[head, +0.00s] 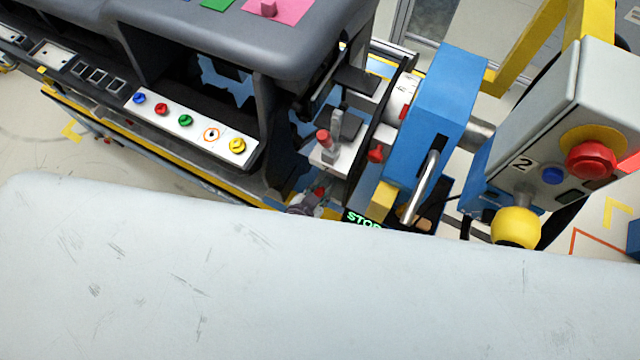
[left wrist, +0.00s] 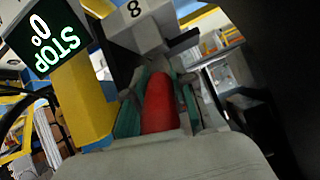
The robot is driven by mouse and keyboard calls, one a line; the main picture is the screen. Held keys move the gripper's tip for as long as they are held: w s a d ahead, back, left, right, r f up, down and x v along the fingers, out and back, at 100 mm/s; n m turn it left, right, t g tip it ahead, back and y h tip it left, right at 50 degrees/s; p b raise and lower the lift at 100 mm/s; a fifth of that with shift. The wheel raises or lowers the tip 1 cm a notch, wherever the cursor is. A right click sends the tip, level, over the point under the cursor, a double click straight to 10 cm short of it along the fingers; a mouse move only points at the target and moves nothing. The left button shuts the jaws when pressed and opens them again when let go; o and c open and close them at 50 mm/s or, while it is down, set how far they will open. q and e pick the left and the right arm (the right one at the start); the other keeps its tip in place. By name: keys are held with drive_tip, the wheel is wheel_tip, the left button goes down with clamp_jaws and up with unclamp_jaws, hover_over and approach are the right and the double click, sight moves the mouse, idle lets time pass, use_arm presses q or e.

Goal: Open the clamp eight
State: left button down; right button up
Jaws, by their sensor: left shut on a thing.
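In the left wrist view, the red handle (left wrist: 160,105) of clamp eight stands between the green-padded fingers of my left gripper (left wrist: 158,112). The gripper is shut on this handle. A grey block marked 8 (left wrist: 135,20) sits just beyond it. In the head view, my left gripper (head: 305,205) shows only in small part, low beside the dashboard's right end, with a bit of red at it. The large pale arm surface in front hides much of that area. The clamp's jaw and exact angle are hard to make out. My right gripper is in neither view.
The dark dashboard (head: 240,30) with coloured buttons fills the upper left. Another red-tipped clamp (head: 323,138) stands close above my left gripper. A STOP display (head: 362,219), blue machine arm (head: 435,110) and grey control box with red button (head: 590,160) crowd the right.

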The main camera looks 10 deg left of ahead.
use_arm(q)
drive_tip(key=shift+r, duration=0.1)
idle(0.4)
drive_tip(key=c, duration=0.9)
unclamp_jaws()
drive_tip(key=shift+c, duration=0.2)
drive_tip(key=v, duration=1.2)
drive_tip(key=shift+w, duration=0.1)
